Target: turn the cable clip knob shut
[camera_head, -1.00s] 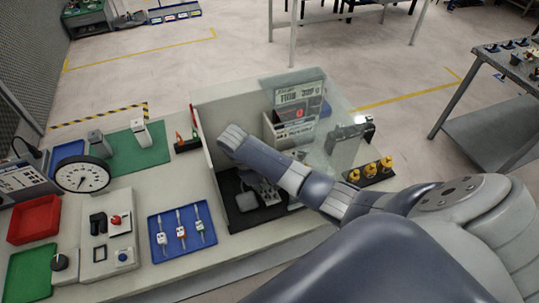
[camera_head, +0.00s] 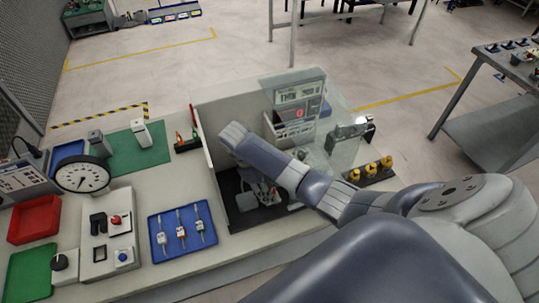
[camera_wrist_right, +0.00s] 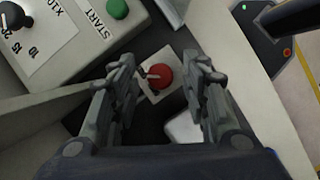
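A red round knob (camera_wrist_right: 160,76) sits on a small pale square base in the right wrist view, with a thin metal piece at its left side. I cannot tell its turn position. My right gripper (camera_wrist_right: 164,84) is open, with one finger on each side of the knob and visible gaps between. In the head view my right gripper (camera_head: 264,190) is low over the black mat (camera_head: 240,214) inside the walled booth, partly hidden by my right forearm. The knob is too small to make out clearly there. My left gripper is not in view.
A grey box with a green START button (camera_wrist_right: 117,9) stands just beyond the knob. Booth wall (camera_head: 207,150) at left and a clear panel (camera_head: 346,150) at right bound the space. A blue tray (camera_head: 182,232) and yellow knobs (camera_head: 370,169) lie outside.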

